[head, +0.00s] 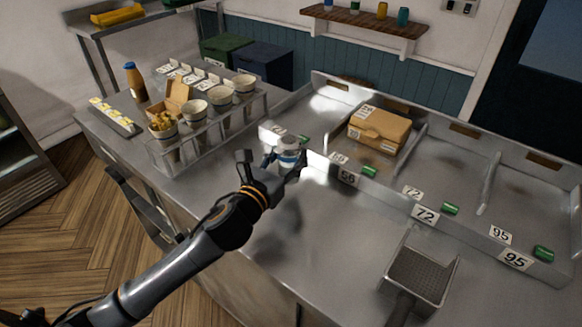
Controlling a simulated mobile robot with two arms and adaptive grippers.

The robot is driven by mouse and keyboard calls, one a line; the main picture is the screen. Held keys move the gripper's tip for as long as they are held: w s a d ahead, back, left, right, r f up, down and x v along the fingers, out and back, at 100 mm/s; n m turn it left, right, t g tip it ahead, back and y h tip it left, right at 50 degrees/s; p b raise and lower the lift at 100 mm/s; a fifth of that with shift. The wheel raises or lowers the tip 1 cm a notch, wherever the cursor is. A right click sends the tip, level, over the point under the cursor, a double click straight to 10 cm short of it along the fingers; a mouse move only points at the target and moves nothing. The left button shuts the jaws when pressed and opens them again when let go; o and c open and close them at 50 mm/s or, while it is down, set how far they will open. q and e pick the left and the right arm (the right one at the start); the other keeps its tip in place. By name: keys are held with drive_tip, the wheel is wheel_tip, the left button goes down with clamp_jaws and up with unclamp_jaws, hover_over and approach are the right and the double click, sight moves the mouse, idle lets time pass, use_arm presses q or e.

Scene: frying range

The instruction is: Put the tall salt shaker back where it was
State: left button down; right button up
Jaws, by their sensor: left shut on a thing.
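The salt shaker (289,146), white and pale with a blue band, is in the middle of the head view. My left gripper (272,163) is shut on it from the near side, over the steel counter. Its lower part is hidden by the fingers, and I cannot tell whether its base touches the counter. My right gripper is not in view.
Left of the gripper, a clear rack (168,160) holds several cups. A brown-orange bottle (136,82) stands behind it. Fryer bays with number cards lie to the right, one holding a cardboard box (379,130). A fry basket (420,275) sits at front right. Counter (335,225) between is clear.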

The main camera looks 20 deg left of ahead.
sight(290, 168)
use_arm(q)
drive_tip(key=shift+w+f, duration=0.5)
drive_tip(key=shift+f, duration=0.05)
drive_tip(key=shift+w+f, duration=0.1)
drive_tip(key=shift+f, duration=1.55)
drive_tip(key=shift+f, duration=0.1)
drive_tip(key=c, duration=0.7)
unclamp_jaws()
drive_tip(key=shift+o, duration=0.2)
drive_tip(key=shift+a, duration=0.1)
drive_tip(key=b+v, duration=0.2)
drive_tip(key=v, duration=0.8)
drive_tip(key=shift+s, duration=0.35)
drive_tip(key=shift+s+a, duration=0.15)
drive_tip(key=shift+s, duration=0.55)
